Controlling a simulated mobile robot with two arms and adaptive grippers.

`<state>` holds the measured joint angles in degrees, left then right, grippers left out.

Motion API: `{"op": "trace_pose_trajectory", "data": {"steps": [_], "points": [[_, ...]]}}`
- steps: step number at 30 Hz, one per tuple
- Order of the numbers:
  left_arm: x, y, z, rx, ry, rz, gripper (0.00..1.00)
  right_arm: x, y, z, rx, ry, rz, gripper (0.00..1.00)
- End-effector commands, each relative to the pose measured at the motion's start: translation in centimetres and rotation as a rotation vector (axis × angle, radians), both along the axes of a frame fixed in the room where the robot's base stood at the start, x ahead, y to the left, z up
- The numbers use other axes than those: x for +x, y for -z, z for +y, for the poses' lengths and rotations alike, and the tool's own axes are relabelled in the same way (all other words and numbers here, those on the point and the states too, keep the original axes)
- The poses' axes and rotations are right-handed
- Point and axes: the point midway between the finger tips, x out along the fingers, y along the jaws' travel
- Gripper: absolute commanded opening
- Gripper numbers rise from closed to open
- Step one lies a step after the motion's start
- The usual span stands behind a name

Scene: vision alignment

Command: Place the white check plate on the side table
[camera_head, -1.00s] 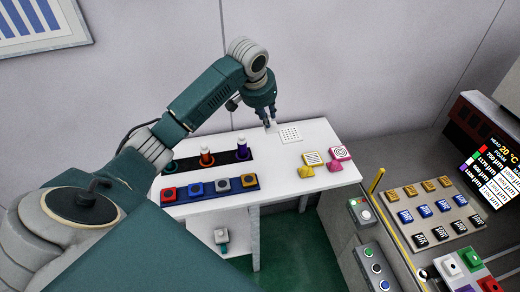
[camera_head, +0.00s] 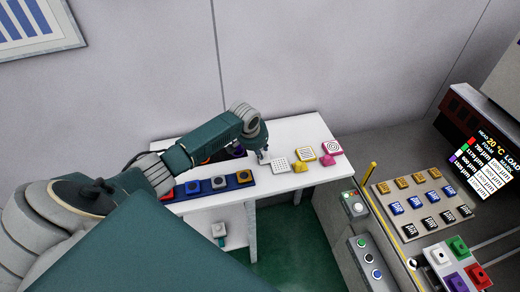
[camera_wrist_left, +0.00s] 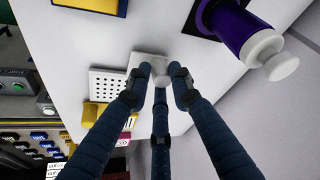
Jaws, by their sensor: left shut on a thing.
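The white check plate (camera_head: 279,164) has a grid of dark dots and a white grip block. It lies flat at the side table (camera_head: 292,128), in line with the yellow and pink plates. I cannot tell for sure whether it touches the tabletop. My left gripper (camera_head: 263,157) is at its left end, shut on the white grip block. The left wrist view shows the fingers (camera_wrist_left: 160,78) closed around this block, with the dotted plate (camera_wrist_left: 107,84) beside it. My right gripper is not in view.
A blue strip with coloured buttons (camera_head: 220,184) lies to the left. The table's back right is clear.

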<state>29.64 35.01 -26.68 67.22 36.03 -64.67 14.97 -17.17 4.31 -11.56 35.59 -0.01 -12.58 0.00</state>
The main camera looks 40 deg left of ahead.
Motion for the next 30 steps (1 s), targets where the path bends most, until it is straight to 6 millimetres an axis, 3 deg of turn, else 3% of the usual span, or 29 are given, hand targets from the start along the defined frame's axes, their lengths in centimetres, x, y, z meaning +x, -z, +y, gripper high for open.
{"op": "trace_pose_trajectory", "data": {"steps": [9,10,13,23,30], "points": [[0.0,0.2,0.0,0.0,0.0,-0.001,0.0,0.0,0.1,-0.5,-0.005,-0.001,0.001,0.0],[0.0,0.3,0.0,0.0,0.0,-0.001,0.23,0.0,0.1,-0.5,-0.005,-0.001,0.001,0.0],[0.0,0.2,0.0,0.0,0.0,-0.001,0.4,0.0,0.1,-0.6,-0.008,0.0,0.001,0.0],[0.0,-0.1,0.0,0.0,0.0,-0.001,0.4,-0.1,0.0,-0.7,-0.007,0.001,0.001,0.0],[-1.1,-2.9,-0.1,0.002,0.002,-0.004,0.4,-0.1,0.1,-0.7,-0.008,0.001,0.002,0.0]]}}
